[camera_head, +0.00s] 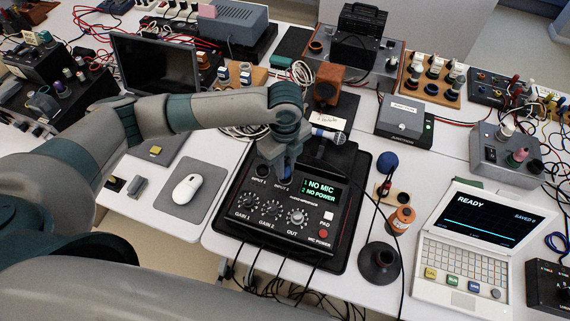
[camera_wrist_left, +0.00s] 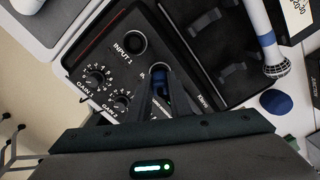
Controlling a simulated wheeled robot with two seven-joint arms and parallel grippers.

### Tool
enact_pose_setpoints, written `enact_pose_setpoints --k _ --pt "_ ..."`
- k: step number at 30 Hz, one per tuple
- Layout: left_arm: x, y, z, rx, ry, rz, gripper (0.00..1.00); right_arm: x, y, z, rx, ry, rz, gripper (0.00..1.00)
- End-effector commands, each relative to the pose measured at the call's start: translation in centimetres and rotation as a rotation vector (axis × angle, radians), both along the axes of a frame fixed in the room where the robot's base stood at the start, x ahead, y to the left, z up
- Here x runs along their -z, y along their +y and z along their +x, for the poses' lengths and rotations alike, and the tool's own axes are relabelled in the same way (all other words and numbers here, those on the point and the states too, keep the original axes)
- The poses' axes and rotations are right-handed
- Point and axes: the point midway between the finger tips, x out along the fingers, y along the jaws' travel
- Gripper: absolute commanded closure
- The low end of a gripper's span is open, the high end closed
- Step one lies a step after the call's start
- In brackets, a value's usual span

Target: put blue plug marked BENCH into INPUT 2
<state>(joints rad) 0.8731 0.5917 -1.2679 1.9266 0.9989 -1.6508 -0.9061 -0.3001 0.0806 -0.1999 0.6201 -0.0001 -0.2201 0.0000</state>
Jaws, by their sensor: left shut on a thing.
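The audio interface (camera_head: 246,196) lies on a black tray, its display (camera_head: 320,190) reading "1 NO MIC" and "2 NO POWER". Its INPUT 1 socket (camera_head: 262,170) is empty and also shows in the left wrist view (camera_wrist_left: 132,43). My left gripper (camera_head: 284,178) points down over INPUT 2, shut on a blue plug (camera_wrist_left: 163,90). In the left wrist view the plug sits between the fingers (camera_wrist_left: 162,100), at the INPUT 2 socket, which is mostly hidden. I cannot tell how deep the plug is, and no BENCH marking is legible. My right gripper is not in view.
A microphone (camera_head: 327,137) lies behind the interface. A blue ball-topped item (camera_head: 387,162), an orange bottle (camera_head: 402,218) and a dark round stand (camera_head: 379,262) are to the right. A laptop (camera_head: 470,245) reads "READY". A white mouse (camera_head: 187,189) is left. Cables hang in front.

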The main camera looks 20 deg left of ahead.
Motion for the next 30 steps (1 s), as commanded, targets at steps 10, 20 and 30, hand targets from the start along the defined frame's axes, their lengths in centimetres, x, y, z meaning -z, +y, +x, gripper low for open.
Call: enact_pose_setpoints --k 10,20,30 --pt "0.01 -0.01 0.01 0.000 0.000 0.000 1.00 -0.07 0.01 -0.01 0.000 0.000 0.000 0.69" --pt "0.15 0.00 0.00 0.000 0.000 0.000 1.00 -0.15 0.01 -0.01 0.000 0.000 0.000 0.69" --pt "0.50 0.00 0.01 0.001 -0.001 0.001 1.00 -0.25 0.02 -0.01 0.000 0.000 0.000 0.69"
